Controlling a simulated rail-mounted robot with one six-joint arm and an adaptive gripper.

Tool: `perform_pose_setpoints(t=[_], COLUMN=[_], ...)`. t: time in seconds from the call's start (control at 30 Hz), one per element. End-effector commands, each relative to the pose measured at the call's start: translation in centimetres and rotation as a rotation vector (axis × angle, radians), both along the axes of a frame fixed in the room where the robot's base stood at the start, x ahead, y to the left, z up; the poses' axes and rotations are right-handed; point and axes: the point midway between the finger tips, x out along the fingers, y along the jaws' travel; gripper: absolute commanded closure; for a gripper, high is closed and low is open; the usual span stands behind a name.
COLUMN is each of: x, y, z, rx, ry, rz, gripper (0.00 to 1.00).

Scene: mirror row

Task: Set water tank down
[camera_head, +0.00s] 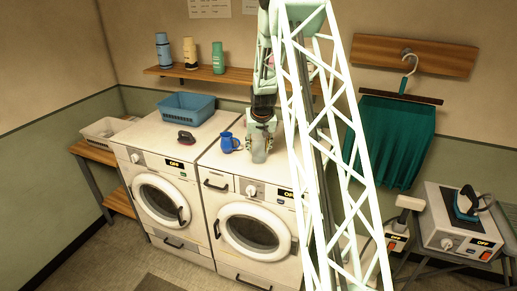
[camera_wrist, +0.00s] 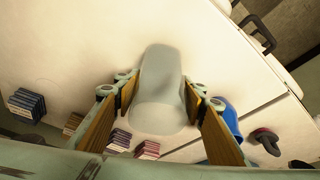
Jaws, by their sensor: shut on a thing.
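The water tank (camera_head: 260,152) is a pale, translucent grey vessel over the top of the right washing machine (camera_head: 213,159). My gripper (camera_head: 262,137) reaches down from above and is shut on it. In the wrist view the tank (camera_wrist: 158,88) sits between the two fingers of my gripper (camera_wrist: 162,82), with its far end against a pale surface. I cannot tell whether its bottom touches the machine top. A blue jug (camera_head: 229,143) stands just left of the tank, and its side shows in the wrist view (camera_wrist: 227,117).
Bottles stand on the wall shelf (camera_head: 180,72) behind. A steam station (camera_head: 462,238) is at the right. My lattice column hides the area right of the tank.

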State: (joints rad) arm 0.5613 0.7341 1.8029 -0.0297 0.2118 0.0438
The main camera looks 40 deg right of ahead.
Motion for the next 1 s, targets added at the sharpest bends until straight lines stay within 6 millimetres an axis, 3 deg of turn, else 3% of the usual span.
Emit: perform_pose_setpoints(t=[0.13,0.17,0.3,1.0], x=[0.0,0.0,0.0,-0.3], y=[0.0,0.0,0.0,0.2], z=[-0.4,-0.3,-0.2,0.9], rx=[0.0,0.0,0.0,0.0], ry=[0.0,0.0,0.0,0.0], rz=[0.0,0.0,0.0,0.0], gripper=[0.73,0.59,0.48,0.48])
